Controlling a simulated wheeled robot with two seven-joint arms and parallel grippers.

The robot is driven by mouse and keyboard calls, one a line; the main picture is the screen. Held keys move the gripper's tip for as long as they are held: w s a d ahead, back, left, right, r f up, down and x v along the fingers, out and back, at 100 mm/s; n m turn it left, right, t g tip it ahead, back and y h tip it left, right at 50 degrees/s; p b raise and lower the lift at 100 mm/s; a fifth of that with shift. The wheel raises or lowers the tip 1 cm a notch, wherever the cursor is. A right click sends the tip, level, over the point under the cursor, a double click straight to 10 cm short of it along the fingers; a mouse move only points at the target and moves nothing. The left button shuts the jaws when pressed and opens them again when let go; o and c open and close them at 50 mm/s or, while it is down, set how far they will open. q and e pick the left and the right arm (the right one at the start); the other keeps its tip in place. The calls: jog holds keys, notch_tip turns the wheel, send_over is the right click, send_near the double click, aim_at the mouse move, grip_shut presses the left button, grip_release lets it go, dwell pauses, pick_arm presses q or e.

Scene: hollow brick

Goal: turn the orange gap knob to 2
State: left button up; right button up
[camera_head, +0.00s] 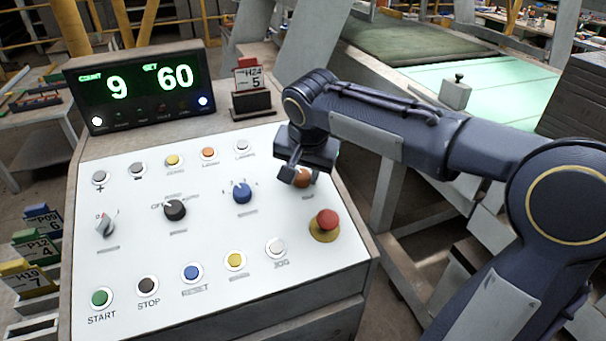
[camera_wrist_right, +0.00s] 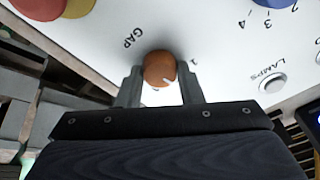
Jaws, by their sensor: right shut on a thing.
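The orange gap knob (camera_head: 303,178) is at the right of the white control panel (camera_head: 130,260), partly hidden behind my right gripper (camera_head: 294,174). In the right wrist view the knob (camera_wrist_right: 159,68) sits between the two fingers of my right gripper (camera_wrist_right: 159,84), which is shut on it. The word GAP is printed beside it. My left gripper is not in view.
A red mushroom button (camera_head: 326,220) on a yellow base is just below the knob. A blue knob (camera_head: 242,193) and a black knob (camera_head: 175,210) are to its left. A display (camera_head: 140,86) reads 9 and 60. A card holder (camera_head: 250,95) stands behind the panel.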

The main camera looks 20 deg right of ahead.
jog(key=shift+m, duration=1.1)
jog(key=shift+b, duration=0.3)
jog(key=o, duration=0.9)
jog(key=shift+o, duration=0.2)
jog(key=v, duration=0.7)
jog(key=shift+r, duration=0.4)
jog(key=shift+s+a, duration=0.1)
